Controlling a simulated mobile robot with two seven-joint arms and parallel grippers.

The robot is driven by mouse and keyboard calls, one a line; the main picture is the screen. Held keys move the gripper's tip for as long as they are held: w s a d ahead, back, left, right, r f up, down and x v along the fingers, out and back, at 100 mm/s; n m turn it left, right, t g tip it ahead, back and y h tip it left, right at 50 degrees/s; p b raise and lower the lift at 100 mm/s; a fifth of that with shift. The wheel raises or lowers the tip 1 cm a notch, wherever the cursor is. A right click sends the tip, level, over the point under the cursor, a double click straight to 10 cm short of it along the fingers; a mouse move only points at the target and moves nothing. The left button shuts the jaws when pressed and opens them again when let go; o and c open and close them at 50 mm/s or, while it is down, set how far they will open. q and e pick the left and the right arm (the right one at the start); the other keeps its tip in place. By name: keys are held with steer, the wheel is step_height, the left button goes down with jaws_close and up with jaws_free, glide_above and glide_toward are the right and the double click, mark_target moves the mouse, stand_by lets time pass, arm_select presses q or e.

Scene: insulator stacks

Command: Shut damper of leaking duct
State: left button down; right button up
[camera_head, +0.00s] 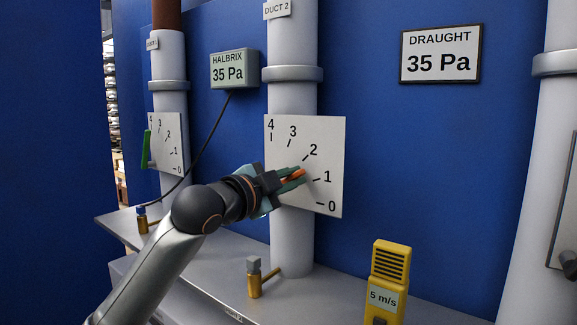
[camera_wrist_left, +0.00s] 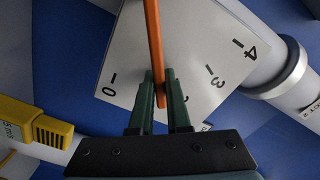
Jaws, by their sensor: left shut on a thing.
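My left gripper (camera_head: 291,178) is at the white dial plate (camera_head: 325,135) of duct 2 (camera_head: 292,45), shut on an orange damper lever (camera_head: 298,174). In the left wrist view the orange lever (camera_wrist_left: 154,40) runs between the dark green fingers (camera_wrist_left: 160,88). The plate is marked 0 to 4 and also shows in the left wrist view (camera_wrist_left: 190,45). The lever appears to point between 1 and 2. My gripper hides its pivot. My right gripper is not in view.
The left duct (camera_head: 169,60) has a dial with a green lever (camera_head: 146,150) near 4. A grey meter (camera_head: 235,70) and a draught display (camera_head: 440,53) both read 35 Pa. A yellow meter (camera_head: 389,270) reading 5 m/s and a brass fitting (camera_head: 254,282) stand on the grey ledge (camera_head: 330,298).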

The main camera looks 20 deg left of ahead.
mark_target(309, 200)
arm_select(q)
steer(key=f+m+p, duration=0.1)
steer(key=d+f+m, duration=0.1)
steer(key=shift+s+m+p, duration=0.2)
steer(key=shift+m+p, duration=0.1)
steer(key=shift+p, duration=0.05)
steer(key=shift+f+m, duration=0.25)
steer(key=shift+m, duration=0.05)
steer(key=shift+s+d+f+m+p, duration=0.1)
steer(key=shift+d+f+m+p, duration=0.1)
steer(key=shift+f+m+p, duration=1.15)
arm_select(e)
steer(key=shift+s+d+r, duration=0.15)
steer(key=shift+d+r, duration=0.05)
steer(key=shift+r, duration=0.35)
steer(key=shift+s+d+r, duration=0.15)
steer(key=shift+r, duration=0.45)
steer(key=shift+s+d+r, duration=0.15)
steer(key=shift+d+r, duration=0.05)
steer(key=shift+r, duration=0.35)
arm_select(q)
steer(key=shift+m, duration=0.25)
steer(key=c, duration=0.9)
jaws_free()
steer(key=b+v, duration=0.2)
steer(key=v, duration=1)
steer(key=shift+s+a, duration=0.1)
steer(key=shift+s, duration=0.15)
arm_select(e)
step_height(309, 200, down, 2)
